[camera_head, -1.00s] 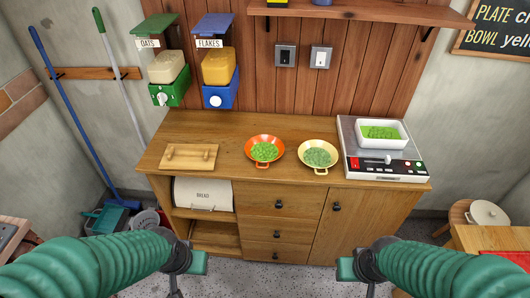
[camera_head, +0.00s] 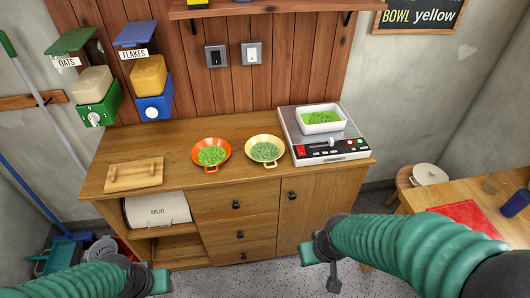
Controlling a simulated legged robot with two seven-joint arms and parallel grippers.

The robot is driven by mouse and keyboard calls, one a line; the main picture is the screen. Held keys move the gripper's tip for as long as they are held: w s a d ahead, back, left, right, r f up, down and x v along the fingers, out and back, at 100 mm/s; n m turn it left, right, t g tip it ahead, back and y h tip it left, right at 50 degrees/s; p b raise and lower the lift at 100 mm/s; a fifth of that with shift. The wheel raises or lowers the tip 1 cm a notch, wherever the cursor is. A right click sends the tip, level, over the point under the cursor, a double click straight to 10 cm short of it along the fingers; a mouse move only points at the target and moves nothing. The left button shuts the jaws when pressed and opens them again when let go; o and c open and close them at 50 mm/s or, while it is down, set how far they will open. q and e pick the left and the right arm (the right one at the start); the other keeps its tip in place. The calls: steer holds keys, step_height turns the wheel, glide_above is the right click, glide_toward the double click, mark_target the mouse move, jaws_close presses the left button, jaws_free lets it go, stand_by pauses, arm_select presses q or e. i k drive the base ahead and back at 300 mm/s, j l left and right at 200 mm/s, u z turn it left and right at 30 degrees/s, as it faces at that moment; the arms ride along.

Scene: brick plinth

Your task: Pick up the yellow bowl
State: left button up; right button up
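The yellow bowl (camera_head: 280,142) stands on the wooden cabinet top, upright, with pale green pieces in it. It has small handles. An orange-red bowl (camera_head: 226,147) with brighter green pieces stands just left of it, very close. My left gripper (camera_head: 158,281) is low at the bottom left, in front of the cabinet and well away from the bowls. My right gripper (camera_head: 308,253) is low in front of the cabinet's right door, below and apart from the yellow bowl. I cannot tell whether the fingers of either gripper are apart.
A scale (camera_head: 345,151) bearing a white tray (camera_head: 305,128) stands right of the yellow bowl. A wooden board (camera_head: 134,174) lies at the cabinet's left. Oats (camera_head: 97,115) and flakes (camera_head: 154,107) dispensers hang behind. A table with a red mat (camera_head: 468,217) is at right.

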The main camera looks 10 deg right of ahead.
mark_target(264, 149)
steer(key=i+j+z, duration=0.65)
steer(key=i+l, duration=0.05)
